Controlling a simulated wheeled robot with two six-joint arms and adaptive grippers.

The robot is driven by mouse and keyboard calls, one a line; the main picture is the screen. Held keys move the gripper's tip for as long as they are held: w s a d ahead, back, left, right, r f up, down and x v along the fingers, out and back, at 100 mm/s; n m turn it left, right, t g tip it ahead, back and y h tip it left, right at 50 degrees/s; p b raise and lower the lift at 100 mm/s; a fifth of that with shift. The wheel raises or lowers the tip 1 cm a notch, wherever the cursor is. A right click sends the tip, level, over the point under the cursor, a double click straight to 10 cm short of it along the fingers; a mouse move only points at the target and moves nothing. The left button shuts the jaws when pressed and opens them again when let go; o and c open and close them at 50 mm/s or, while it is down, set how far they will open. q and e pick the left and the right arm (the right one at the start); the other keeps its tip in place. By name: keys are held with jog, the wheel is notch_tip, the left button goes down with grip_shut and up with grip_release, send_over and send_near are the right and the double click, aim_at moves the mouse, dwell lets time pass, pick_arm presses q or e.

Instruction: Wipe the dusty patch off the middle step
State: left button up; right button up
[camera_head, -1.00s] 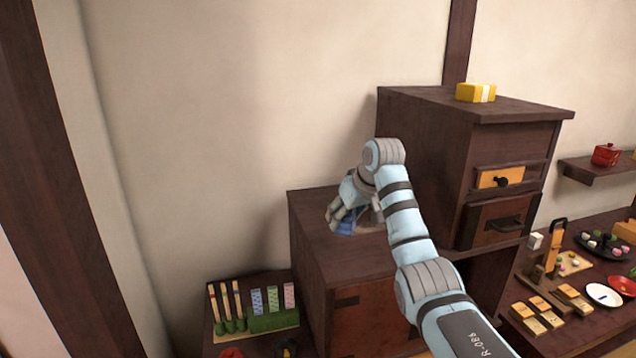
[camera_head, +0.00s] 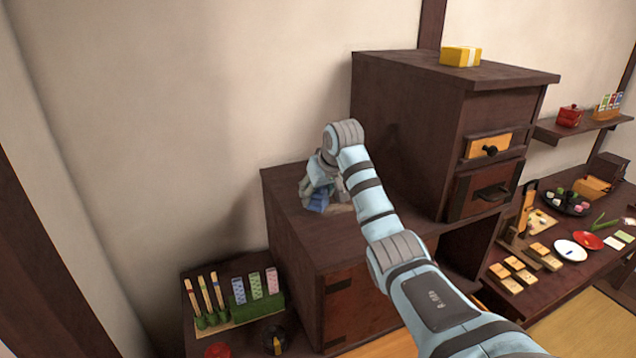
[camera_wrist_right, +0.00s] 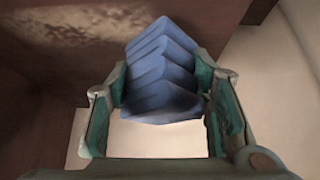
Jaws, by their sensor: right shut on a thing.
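The middle step is the dark wooden top (camera_head: 300,238) of the lower chest, left of the taller one. My right gripper (camera_head: 320,192) is over this top and shut on a blue folded cloth (camera_head: 317,205). In the right wrist view the cloth (camera_wrist_right: 160,70) sits between the green-padded fingers of the gripper (camera_wrist_right: 160,88). A pale, speckled dusty patch (camera_wrist_right: 90,28) lies on the brown wood beside the cloth there. In the head view the arm and gripper hide most of the patch. Whether the cloth touches the wood is unclear. My left gripper is out of view.
The taller chest (camera_head: 420,130) rises right of the step, with a yellow box (camera_head: 460,56) on top. The lowest step holds a tray with green holders (camera_head: 240,305). A low table (camera_head: 560,285) with food stands at right. The wall (camera_head: 180,130) is close behind.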

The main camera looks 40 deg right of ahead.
jog(key=shift+w+f, duration=0.15)
jog(key=shift+w, duration=0.1)
jog(key=shift+s+r, duration=0.2)
jog(key=shift+s, duration=0.2)
jog(key=shift+w+f, duration=0.2)
jog(key=shift+f, duration=0.2)
jog(key=shift+f+b, duration=0.3)
jog(key=shift+f, duration=0.35)
